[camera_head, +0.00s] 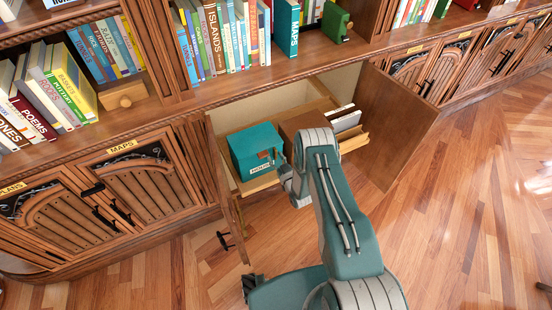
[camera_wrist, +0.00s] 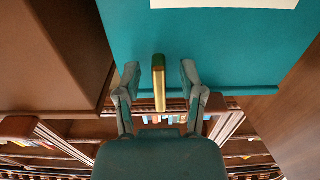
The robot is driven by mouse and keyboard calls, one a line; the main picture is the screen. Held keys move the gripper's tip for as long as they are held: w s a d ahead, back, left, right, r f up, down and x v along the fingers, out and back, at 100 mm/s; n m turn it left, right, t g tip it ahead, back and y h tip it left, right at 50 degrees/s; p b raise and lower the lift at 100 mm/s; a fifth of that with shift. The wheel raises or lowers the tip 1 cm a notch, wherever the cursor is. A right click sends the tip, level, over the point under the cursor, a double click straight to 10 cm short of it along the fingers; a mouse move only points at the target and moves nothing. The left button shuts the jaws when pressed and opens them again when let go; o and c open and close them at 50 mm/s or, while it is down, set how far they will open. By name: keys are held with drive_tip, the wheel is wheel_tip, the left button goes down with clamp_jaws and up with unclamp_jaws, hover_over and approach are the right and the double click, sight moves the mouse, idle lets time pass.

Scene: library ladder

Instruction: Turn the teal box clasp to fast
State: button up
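The teal box (camera_head: 250,151) stands inside the open cabinet, with a white label (camera_head: 260,168) on its front. In the wrist view the teal box (camera_wrist: 220,50) fills the upper part. Its clasp (camera_wrist: 159,88), a narrow bar with a green end and a gold-coloured side, sticks out near the box edge. My gripper (camera_wrist: 160,76) is open, with one finger on each side of the clasp and a visible gap on both sides. In the head view my gripper (camera_head: 281,164) is at the right part of the box front, and the clasp is too small to make out.
A brown box (camera_head: 300,128) stands close to the right of the teal box. Pale books (camera_head: 344,118) lie farther right. The cabinet's right door (camera_head: 402,122) and left door (camera_head: 231,205) stand open on either side of my arm. The wooden floor (camera_head: 470,220) at right is clear.

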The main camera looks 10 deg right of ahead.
drive_tip(key=v, duration=1.2)
idle(0.3)
